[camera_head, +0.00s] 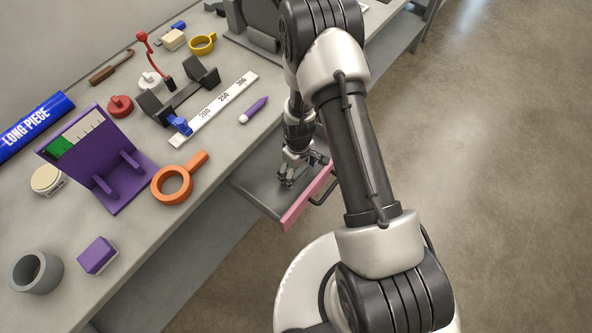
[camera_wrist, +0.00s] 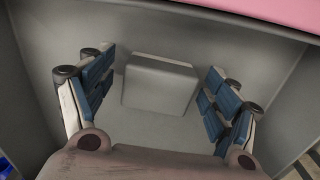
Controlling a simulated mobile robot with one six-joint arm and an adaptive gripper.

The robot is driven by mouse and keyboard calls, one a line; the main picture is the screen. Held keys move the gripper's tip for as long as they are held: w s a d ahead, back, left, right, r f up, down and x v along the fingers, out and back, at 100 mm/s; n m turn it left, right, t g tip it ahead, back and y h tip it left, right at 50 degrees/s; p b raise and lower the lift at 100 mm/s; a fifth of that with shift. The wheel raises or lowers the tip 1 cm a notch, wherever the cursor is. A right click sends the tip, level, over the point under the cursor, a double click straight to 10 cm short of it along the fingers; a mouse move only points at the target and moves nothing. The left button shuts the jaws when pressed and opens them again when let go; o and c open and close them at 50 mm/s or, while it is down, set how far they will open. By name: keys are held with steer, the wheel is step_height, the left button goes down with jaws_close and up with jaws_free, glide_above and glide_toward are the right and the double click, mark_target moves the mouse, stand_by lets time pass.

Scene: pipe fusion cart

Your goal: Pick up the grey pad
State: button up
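The grey pad (camera_wrist: 160,84) is a small rounded block lying on the floor of an open drawer (camera_head: 256,187). In the wrist view it sits between and slightly beyond the two blue-padded fingers of my gripper (camera_wrist: 160,98). The fingers are spread wide, with a gap on each side of the pad, and do not touch it. In the head view my gripper (camera_head: 287,178) reaches down into the drawer, and the pad cannot be made out there. The drawer's pink front (camera_head: 308,197) runs along the top of the wrist view.
The drawer walls stand close around my gripper. Above the drawer, the worktop holds an orange ring tool (camera_head: 172,186), a purple stand (camera_head: 112,187), a white ruler (camera_head: 215,108), a purple marker (camera_head: 253,110), a grey ring (camera_head: 37,272) and a purple block (camera_head: 97,255).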

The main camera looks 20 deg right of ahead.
steer(key=c, duration=1.1)
steer(key=shift+o, duration=0.2)
step_height(320, 180, up, 20)
steer(key=p, duration=0.5)
